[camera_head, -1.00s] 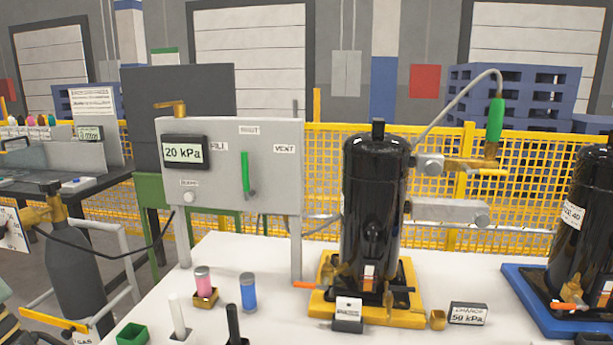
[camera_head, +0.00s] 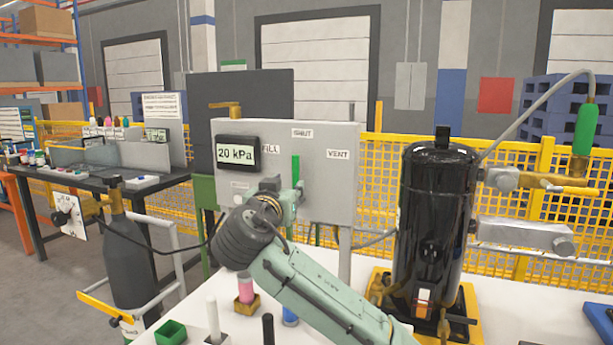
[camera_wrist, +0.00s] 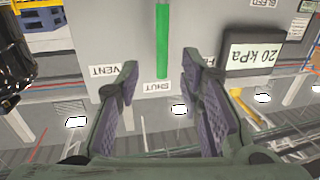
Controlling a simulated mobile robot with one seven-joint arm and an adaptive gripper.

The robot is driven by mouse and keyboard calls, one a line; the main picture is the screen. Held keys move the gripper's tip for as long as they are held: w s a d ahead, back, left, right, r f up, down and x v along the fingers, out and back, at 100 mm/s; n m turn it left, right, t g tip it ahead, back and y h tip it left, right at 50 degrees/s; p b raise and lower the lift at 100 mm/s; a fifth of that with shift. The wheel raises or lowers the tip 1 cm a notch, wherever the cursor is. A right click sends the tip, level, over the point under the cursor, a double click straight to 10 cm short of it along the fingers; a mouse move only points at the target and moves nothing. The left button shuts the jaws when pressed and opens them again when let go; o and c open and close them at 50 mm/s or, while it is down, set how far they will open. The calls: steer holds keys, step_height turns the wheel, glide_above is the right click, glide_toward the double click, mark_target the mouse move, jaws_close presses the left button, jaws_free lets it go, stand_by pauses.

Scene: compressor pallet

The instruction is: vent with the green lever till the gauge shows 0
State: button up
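The green lever (camera_head: 296,168) stands upright on the grey panel (camera_head: 338,190), its tip towards the SHUT label (camera_head: 303,133). The VENT label (camera_head: 338,155) is to its right and FILL to its left. The gauge (camera_head: 236,154) reads 20 kPa. My gripper (camera_head: 291,192) is in front of the panel and hides the lever's lower part. In the wrist view, which is upside down, my gripper (camera_wrist: 162,64) is open, with one finger on each side of the lever (camera_wrist: 162,42). I cannot tell how far the fingertips are from the panel.
A black compressor (camera_head: 437,225) stands right of the panel on a yellow base. A hose with a green handle (camera_head: 585,130) hangs at the right. Small coloured cylinders and a green box (camera_head: 171,333) are on the white table below my arm. A grey gas cylinder (camera_head: 128,250) stands left.

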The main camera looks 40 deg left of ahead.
mark_target(295, 176)
steer(key=p+x, duration=0.3)
steer(key=x, duration=0.7)
steer(key=shift+a, duration=0.2)
jaws_close()
stand_by(0.5)
